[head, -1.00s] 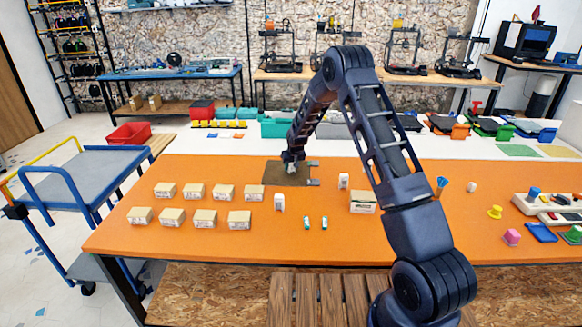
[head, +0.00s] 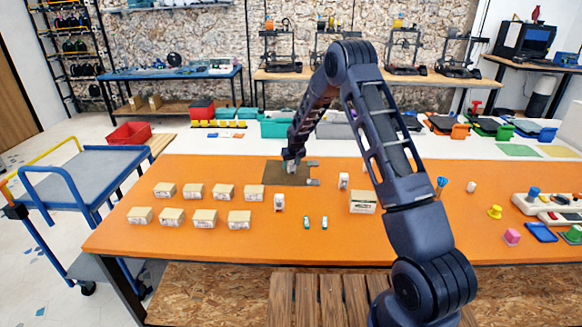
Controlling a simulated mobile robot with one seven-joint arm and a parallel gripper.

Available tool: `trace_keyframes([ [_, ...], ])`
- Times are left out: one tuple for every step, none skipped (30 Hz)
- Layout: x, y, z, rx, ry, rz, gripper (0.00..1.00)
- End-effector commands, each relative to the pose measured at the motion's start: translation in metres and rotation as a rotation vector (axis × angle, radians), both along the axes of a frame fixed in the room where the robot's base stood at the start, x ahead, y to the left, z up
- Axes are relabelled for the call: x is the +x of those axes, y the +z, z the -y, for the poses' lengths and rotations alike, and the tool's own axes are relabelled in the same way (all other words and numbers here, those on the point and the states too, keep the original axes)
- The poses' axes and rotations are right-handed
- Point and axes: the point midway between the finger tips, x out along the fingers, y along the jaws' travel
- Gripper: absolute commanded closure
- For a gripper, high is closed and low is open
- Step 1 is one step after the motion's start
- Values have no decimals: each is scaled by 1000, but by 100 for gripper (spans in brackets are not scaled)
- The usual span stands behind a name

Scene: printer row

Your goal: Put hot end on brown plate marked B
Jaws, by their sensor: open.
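A dark brown plate (head: 272,176) lies flat on the orange bench top, with grey tabs at its right edge. Any letter on it is too small to read. My gripper (head: 291,169) points down just above the plate's middle, open, its fingertips small and partly lost against the plate. I cannot make out the hot end for sure; it may be hidden at the fingertips. Small white pieces stand near the plate, one in front (head: 279,202) and one to the right (head: 343,181). Two small green-and-white pieces (head: 306,222) (head: 324,222) stand further forward.
Several small cartons (head: 205,218) stand in two rows at the left of the bench. A larger box (head: 362,202) stands right of centre, close to my arm. A blue trolley (head: 85,170) is at the left. The bench's front middle is clear.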

Motion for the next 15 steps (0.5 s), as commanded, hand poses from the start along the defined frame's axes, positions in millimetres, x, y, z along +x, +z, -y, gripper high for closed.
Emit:
trace_keyframes([
  [-2,9,1,1,0,3,46],
  [-4,14,2,1,0,3,46],
  [-7,20,3,1,0,2,46],
  [-9,26,4,1,0,3,46],
  [-11,31,5,1,0,3,46],
  [-14,37,6,1,0,2,46],
  [-16,42,7,1,0,2,46],
  [-17,47,7,1,0,2,46],
  [-20,53,8,1,-1,2,46],
  [-22,58,9,1,-1,2,46],
  [-23,63,10,2,-1,3,46],
  [-25,68,11,1,0,2,46],
  [-27,71,11,1,-1,1,46],
  [-28,75,12,1,-1,1,46],
  [-30,80,13,1,-1,1,46],
])
